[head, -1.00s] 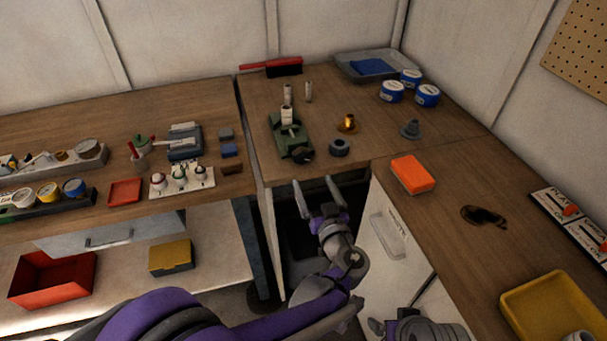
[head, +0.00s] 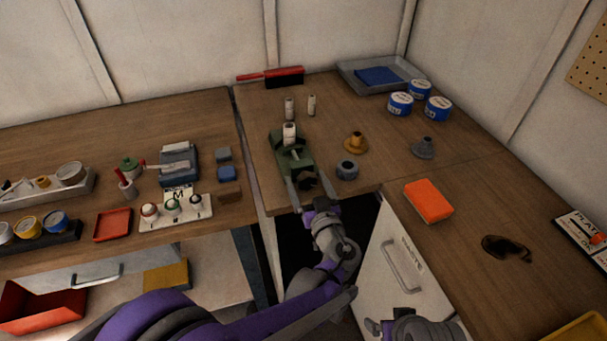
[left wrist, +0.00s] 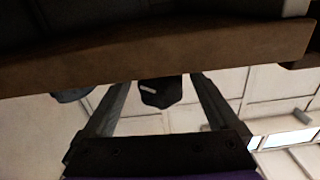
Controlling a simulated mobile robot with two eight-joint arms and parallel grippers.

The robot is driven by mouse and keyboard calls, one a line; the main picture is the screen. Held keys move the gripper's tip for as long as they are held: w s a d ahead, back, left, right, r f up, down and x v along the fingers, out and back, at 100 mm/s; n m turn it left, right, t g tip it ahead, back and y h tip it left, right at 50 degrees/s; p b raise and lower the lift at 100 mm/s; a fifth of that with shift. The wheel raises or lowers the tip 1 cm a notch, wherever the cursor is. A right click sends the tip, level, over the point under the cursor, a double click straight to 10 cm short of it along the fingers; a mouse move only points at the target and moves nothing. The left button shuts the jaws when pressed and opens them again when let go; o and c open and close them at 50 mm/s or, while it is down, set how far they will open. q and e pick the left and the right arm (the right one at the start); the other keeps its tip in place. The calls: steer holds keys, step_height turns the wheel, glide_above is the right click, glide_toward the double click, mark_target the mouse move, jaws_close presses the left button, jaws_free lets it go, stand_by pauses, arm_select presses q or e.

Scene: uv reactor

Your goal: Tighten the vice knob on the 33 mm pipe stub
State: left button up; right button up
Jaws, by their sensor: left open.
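The green vice (head: 296,160) stands near the front edge of the back bench, with a pale pipe stub (head: 290,134) upright in it. Its dark knob (head: 306,181) is at the vice's near end. My left gripper (head: 308,186) is open, with one finger on each side of the knob in the head view. The left wrist view shows the dark knob (left wrist: 160,92) between the spread fingers (left wrist: 160,100), with a gap on both sides. Part of my right arm shows at the bottom of the head view; its gripper (head: 380,327) is mostly cut off.
Two pale stubs (head: 300,106) stand behind the vice. A grey ring (head: 347,170), a brass flanged part (head: 355,143) and a grey flanged part (head: 424,148) stand to its right. The bench's front edge (left wrist: 160,60) crosses close to the fingers in the wrist view.

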arm_select(q)
steer(key=shift+s+r, duration=0.1)
steer(key=shift+s, duration=0.15)
steer(key=shift+c, duration=0.4)
steer(key=c, duration=1.3)
steer(key=shift+m, duration=0.3)
steer(key=m, duration=0.5)
steer(key=shift+m, duration=0.6)
steer(key=shift+a, duration=0.1)
